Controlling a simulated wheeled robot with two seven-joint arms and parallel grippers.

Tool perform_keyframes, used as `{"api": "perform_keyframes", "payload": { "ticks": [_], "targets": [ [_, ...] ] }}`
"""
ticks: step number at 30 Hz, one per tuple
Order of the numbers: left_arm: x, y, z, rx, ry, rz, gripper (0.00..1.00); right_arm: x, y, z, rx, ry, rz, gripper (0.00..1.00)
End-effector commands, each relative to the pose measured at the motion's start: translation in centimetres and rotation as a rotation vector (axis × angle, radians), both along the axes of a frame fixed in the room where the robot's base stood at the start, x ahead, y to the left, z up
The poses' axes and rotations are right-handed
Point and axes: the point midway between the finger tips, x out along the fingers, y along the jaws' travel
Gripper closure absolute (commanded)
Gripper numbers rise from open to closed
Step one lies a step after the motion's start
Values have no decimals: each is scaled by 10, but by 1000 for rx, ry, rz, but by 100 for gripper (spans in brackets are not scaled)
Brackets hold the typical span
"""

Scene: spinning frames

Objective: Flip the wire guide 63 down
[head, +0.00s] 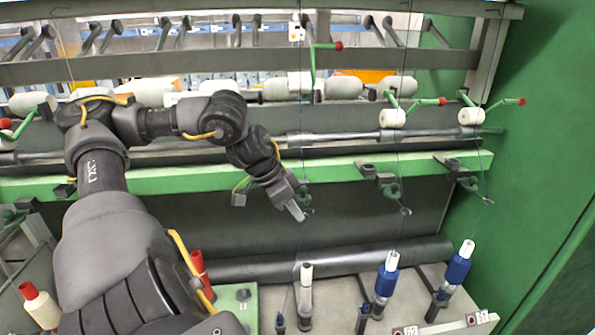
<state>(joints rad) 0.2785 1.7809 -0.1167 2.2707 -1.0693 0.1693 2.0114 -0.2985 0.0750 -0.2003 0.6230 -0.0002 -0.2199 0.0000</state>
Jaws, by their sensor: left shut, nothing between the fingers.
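My left gripper (297,211) is shut and empty in the head view, its fingers pointing down and right, just below the green rail (330,168). A small dark green wire guide (306,192) is right beside the fingers and partly hidden; I take it as number 63, though its label is not visible. I cannot tell whether the fingers touch it or how it is tilted. Two similar guides hang from the rail to the right, one in the middle (388,188) and one farther right (468,182). My right gripper is not in view.
Below stand a bare white-topped spindle (306,285) and two blue-wrapped spindles (387,275) (459,265), with labels 62 (405,331) and 61 (478,318). A red-tipped green lever (314,60) is upright; two others (428,102) (505,102) extend sideways. A green wall (545,150) closes the right.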

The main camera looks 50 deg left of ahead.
Motion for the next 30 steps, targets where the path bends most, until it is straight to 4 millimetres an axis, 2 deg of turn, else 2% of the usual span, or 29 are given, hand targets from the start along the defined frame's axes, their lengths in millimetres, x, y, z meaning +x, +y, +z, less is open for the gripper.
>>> {"api": "perform_keyframes", "payload": {
  "ticks": [3, 12, 30],
  "targets": [
    [1, -4, -10, -1, 1, -4, 100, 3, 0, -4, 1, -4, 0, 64],
    [2, -8, -21, -1, -2, -8, 100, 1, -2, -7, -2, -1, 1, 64],
    [0, -7, -20, -1, -2, -4, 100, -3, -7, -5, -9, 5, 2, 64]
  ]
}}
